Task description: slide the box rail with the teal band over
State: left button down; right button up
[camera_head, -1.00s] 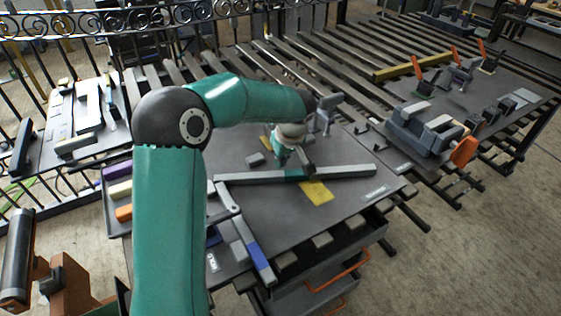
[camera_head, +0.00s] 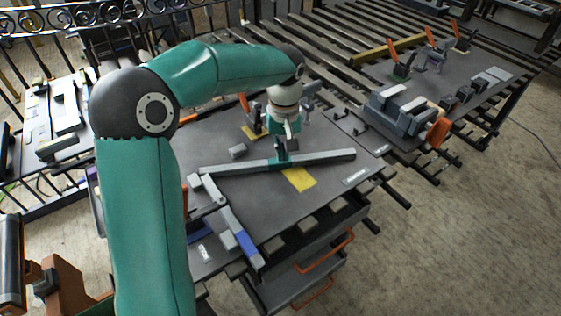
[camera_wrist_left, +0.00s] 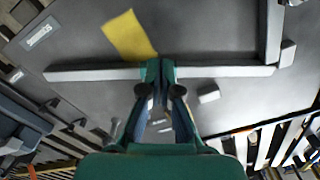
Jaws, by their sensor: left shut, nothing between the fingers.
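The box rail, a long grey bar (camera_head: 325,158), lies across the dark table top with its teal band near the middle. In the left wrist view the rail (camera_wrist_left: 220,71) runs across the upper part, with the teal band between dark finger parts. My left gripper (camera_head: 283,153) points down at the teal band from behind and above; its fingers (camera_wrist_left: 161,90) are shut and empty. Whether they touch the rail I cannot tell. A yellow patch (camera_head: 299,179) lies on the table just in front of the rail. My right gripper is not in view.
A small grey block (camera_head: 238,151) sits behind the rail. Drawers with an orange handle (camera_head: 325,250) are below.

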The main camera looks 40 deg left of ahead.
aim_at(281, 173)
pick_arm(q)
notch_tip(281, 173, down, 9)
jog(key=shift+d+f+p, duration=0.1)
jog(key=shift+p, duration=0.25)
jog(key=shift+w+a+f+p, duration=0.15)
jog(key=shift+w+a+p, duration=0.25)
jog(key=shift+w+a, duration=0.15)
jog(key=shift+w+a+f+p, duration=0.15)
jog(key=shift+w+a+p, duration=0.2)
jog(key=shift+w+a, duration=0.15)
jog(key=shift+w+a+f, duration=0.1)
jog(key=shift+w+a, duration=0.25)
jog(key=shift+a, duration=0.05)
